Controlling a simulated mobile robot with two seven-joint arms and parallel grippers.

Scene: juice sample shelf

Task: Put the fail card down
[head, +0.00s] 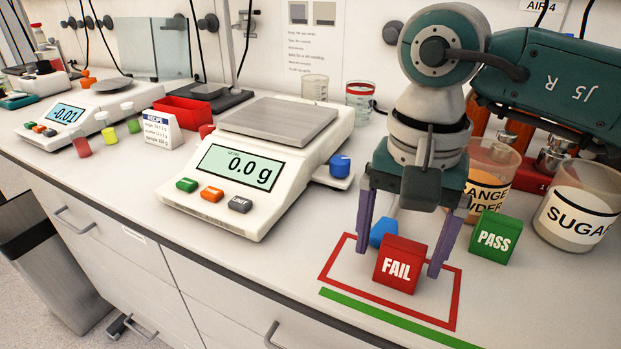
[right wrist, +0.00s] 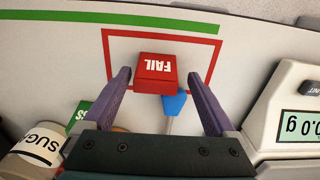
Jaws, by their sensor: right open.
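The red fail card (head: 399,264) is a block with white FAIL lettering. It stands on the counter inside a red outlined rectangle (head: 333,262). My right gripper (head: 399,262) is open, with its purple fingers on either side of the fail card. In the right wrist view the fail card (right wrist: 156,72) lies between the open fingers of the gripper (right wrist: 160,78), with gaps at both sides. A blue object (head: 383,232) sits right behind the fail card, partly hidden by it. My left gripper is not in view.
The green PASS block (head: 494,238) stands just right of the right gripper. The SUGAR jar (head: 578,207) and an orange powder jar (head: 488,172) are behind it. A scale (head: 262,165) reading 0.0 g stands to the left. A green line (head: 390,317) runs along the counter's front.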

